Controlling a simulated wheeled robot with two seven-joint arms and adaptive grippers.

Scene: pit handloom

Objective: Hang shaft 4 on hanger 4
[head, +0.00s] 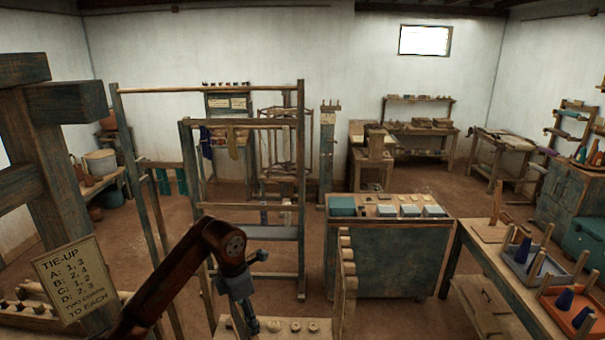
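My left arm comes in from the lower left, and its gripper (251,326) points down near the bottom middle. Its fingers are small and dark, so I cannot tell whether they are open or shut, or whether they hold anything. My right gripper is not in view. Tall wooden frames (303,200) with crossbars stand behind my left arm. No numbers for shafts or hangers can be read, so I cannot tell which part is shaft 4 or hanger 4.
A tie-up sign (68,285) stands at the lower left by heavy dark timbers (22,140). A small board with round pieces (285,328) lies under the gripper. A stepped wooden rack (346,270) stands right of it. A blue cabinet (385,255) and a side table (490,265) fill the right.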

